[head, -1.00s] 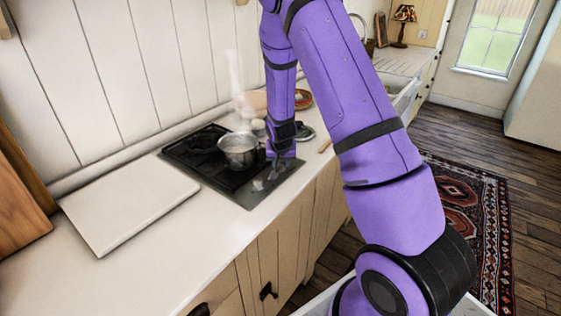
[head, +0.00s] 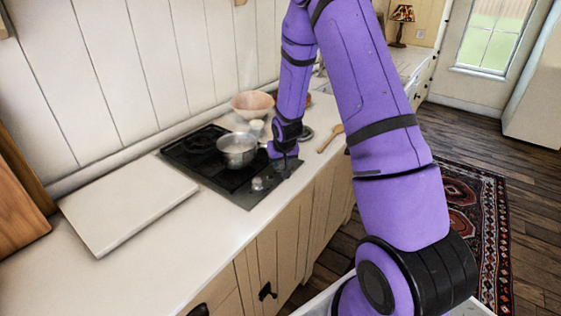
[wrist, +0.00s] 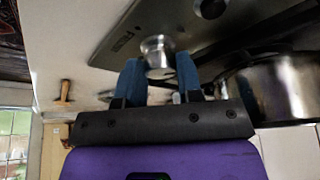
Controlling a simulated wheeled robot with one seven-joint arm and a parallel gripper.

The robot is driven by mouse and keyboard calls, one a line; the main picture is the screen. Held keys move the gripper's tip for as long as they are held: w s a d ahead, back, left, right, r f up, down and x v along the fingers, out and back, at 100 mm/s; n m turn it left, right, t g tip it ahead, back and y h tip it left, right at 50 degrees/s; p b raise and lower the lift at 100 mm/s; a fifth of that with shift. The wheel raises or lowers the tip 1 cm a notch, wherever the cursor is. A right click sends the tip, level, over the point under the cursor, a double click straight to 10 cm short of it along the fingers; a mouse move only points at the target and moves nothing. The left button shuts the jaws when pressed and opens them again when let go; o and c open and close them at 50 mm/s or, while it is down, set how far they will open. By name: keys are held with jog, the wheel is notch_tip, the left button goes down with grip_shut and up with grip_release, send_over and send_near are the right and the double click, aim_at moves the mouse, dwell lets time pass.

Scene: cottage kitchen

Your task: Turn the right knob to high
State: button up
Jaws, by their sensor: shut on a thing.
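The dark cooktop (head: 233,194) is set in the pale counter, with control knobs on its front strip. The knob's pointer mark cannot be made out.
A steel pot (head: 237,150) stands on the cooktop close to my gripper; it also shows in the wrist view (wrist: 285,85). A pinkish bowl (head: 253,103) stands behind. A wooden spoon (head: 330,138) lies right of the cooktop. A white board (head: 125,202) lies on the left.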

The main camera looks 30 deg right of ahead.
jog(key=o, duration=0.9)
jog(key=shift+r, duration=0.1)
jog(key=v, duration=1)
jog(key=shift+s+r, duration=0.15)
jog(key=shift+r, duration=0.15)
